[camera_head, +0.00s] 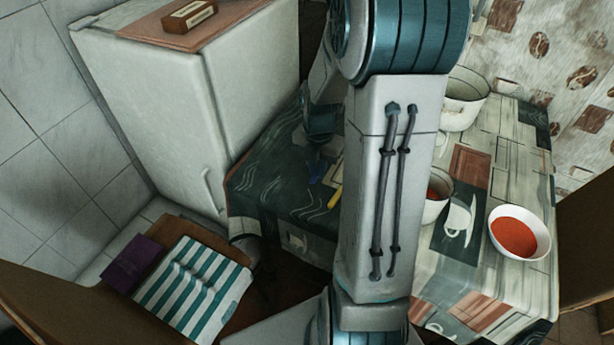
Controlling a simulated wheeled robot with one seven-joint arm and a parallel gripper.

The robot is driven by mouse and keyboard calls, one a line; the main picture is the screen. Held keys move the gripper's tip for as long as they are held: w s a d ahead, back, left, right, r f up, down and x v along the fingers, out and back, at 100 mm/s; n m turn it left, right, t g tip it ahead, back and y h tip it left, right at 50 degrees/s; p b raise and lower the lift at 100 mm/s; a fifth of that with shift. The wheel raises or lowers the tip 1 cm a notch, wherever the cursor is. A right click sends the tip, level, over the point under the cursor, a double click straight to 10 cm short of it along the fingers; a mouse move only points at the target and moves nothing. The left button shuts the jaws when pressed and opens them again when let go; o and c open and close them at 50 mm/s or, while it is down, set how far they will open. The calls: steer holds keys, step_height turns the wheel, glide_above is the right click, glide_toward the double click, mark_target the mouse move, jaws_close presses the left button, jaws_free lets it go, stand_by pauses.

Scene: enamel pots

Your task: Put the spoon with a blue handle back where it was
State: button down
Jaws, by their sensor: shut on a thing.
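The far end of my arm reaches down over the dark, wavy-patterned left part of the table, left of my large forearm. My gripper (318,152) is small and dark there, partly lost against the cloth. Just below it shows a small dark blue piece (316,168), which looks like the handle of the spoon with a blue handle. My gripper appears shut on it. The spoon's bowl cannot be made out, and I cannot tell whether the spoon touches the table. A yellow handle (335,196) lies on the cloth just below and to the right, partly beside my forearm.
The patterned table (285,190) continues right of my forearm. A fridge (150,90) and a striped-cloth chair (193,288) are left.

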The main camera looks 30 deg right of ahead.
mark_target(307, 185)
steer(key=shift+w+a+f, duration=0.85)
steer(key=shift+w+f, duration=0.1)
steer(key=shift+w, duration=0.2)
steer(key=shift+f, duration=1.9)
steer(key=shift+f, duration=0.15)
steer(key=c, duration=1.4)
jaws_free()
steer(key=shift+c, duration=0.2)
